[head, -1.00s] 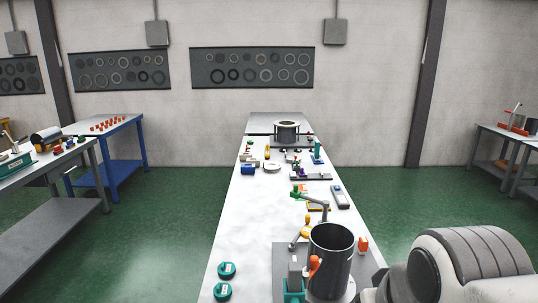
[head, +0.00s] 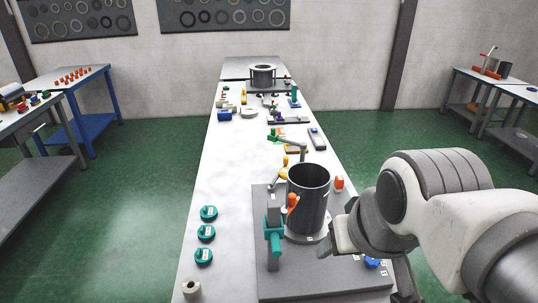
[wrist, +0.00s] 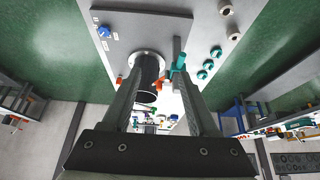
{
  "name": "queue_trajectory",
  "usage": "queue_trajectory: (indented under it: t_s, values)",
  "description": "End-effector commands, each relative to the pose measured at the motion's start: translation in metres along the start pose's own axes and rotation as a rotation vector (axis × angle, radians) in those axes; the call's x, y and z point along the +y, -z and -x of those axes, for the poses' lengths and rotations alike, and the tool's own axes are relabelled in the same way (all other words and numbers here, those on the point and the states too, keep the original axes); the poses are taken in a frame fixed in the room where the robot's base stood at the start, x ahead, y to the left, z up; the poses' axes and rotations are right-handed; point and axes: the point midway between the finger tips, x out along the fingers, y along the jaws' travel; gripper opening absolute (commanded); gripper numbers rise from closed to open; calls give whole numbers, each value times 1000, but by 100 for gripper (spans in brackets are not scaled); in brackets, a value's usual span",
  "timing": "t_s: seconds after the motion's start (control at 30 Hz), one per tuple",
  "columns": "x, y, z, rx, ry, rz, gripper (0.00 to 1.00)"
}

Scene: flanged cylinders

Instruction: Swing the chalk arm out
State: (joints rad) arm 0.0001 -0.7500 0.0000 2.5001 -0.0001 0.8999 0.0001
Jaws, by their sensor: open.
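A dark open cylinder (head: 308,198) stands upright on a flanged base on a grey plate (head: 325,282). A pale grey jointed arm with a green end (head: 290,145) shows behind it; I cannot tell for sure whether this is the chalk arm. A teal clamp with a grey upright (head: 274,236) stands at the cylinder's left, beside an orange handle (head: 292,202). In the wrist view my gripper (wrist: 159,48) is open, its fingers apart with the cylinder (wrist: 147,80) seen between them. It appears to hold nothing. In the head view my arm is right of the cylinder.
Several teal caps (head: 207,233) line the bench's left side. A pale ring (head: 191,289) is at the near-left edge. An orange piece (head: 339,183) and a blue knob (head: 372,263) sit right of the cylinder. Small parts and another flanged cylinder (head: 263,76) are farther back.

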Motion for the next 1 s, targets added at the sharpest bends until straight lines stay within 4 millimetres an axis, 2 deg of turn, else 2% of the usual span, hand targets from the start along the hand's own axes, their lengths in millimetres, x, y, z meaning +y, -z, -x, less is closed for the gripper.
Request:
queue_trajectory:
  t_s: [0.5, 0.63, 0.77, 1.0]
  values:
    - [0, 0, 0, 0, 0, 0, 60]
    - [0, 7, 1, -9, -2, -12, 60]
    - [-1, 32, 4, -45, -12, -60, 60]
    - [-5, 102, 0, -142, -43, -203, 60]
